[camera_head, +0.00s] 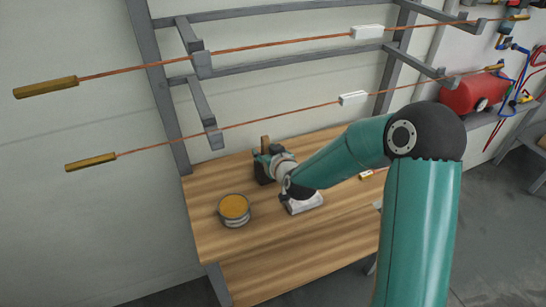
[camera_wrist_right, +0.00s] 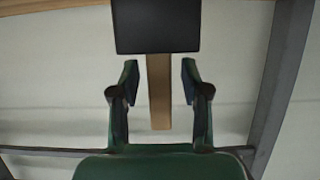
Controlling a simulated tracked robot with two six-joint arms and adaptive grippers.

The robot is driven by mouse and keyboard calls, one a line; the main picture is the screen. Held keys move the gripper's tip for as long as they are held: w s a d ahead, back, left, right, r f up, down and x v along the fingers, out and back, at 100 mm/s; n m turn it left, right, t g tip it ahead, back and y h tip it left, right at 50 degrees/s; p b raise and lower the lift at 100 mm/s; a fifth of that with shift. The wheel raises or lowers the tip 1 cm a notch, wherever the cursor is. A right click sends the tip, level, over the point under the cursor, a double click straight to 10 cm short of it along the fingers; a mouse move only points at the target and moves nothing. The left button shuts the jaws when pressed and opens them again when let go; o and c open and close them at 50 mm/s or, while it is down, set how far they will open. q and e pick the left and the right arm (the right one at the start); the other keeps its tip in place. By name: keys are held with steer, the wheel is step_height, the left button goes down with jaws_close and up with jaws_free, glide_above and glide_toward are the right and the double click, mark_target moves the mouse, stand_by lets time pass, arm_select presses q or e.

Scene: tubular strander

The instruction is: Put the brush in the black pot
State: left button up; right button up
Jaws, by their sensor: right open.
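A wooden handle, which I take to be the brush's (camera_head: 265,142), stands upright out of the top of the black pot (camera_head: 262,174) on the wooden bench. In the right wrist view, the brush handle (camera_wrist_right: 159,105) shows below the black pot (camera_wrist_right: 158,28), as that view is upside down. The brush's other end is hidden. My right gripper (camera_head: 268,158) is at the pot and partly covers it. It is open, with one finger on each side of the handle (camera_wrist_right: 158,78) and a gap on both sides. My left gripper is not in view.
A round tin with an orange top (camera_head: 234,207) stands on the bench to the left. A pale grey object (camera_head: 303,202) lies under my right forearm. Copper rods with brass ends (camera_head: 90,161) stick out from the grey rack (camera_head: 160,85) above. The bench front is clear.

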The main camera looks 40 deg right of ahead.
steer(key=b+v, duration=0.1)
steer(key=v, duration=1.1)
steer(key=shift+b, duration=0.3)
steer(key=shift+f, duration=0.1)
